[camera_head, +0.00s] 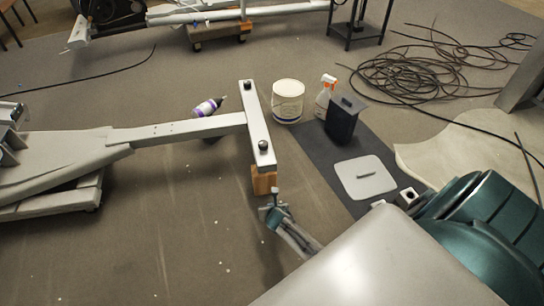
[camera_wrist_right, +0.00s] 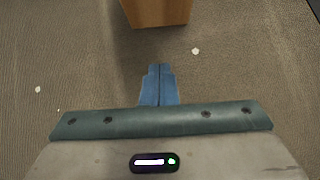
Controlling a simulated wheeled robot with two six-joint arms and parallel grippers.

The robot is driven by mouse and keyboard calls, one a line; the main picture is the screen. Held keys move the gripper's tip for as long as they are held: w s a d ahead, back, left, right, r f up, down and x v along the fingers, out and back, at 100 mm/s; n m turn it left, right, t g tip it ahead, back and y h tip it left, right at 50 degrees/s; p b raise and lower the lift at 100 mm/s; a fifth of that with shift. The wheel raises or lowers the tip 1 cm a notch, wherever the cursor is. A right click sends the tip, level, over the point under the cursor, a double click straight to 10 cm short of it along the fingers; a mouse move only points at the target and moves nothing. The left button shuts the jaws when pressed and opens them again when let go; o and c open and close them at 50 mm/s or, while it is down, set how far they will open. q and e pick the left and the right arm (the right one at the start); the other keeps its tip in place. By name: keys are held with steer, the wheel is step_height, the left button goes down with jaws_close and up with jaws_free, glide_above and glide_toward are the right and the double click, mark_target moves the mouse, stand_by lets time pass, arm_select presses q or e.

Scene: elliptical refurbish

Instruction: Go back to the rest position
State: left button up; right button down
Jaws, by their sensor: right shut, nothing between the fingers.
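My right gripper (camera_head: 273,196) is low near the middle of the head view, its arm coming in from the lower right. Its blue fingers are together and empty in the right wrist view (camera_wrist_right: 160,68). A wooden block (camera_head: 264,180) under the end of a pale metal crossbar (camera_head: 258,125) is just beyond the fingertips. The block also shows at the top of the right wrist view (camera_wrist_right: 156,12), with a gap of floor between it and the fingers. My left gripper is in neither view.
A white bucket (camera_head: 288,100), a spray bottle (camera_head: 325,92) and a dark bin (camera_head: 342,120) stand beyond the crossbar. A pale square lid (camera_head: 365,177) lies on a dark mat (camera_head: 322,172). A purple-labelled bottle (camera_head: 207,107) lies behind the beam (camera_head: 185,130). Coiled cable (camera_head: 420,75) covers the upper-right floor.

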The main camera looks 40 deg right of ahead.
steer(key=shift+p+v, duration=0.55)
steer(key=shift+v, duration=0.85)
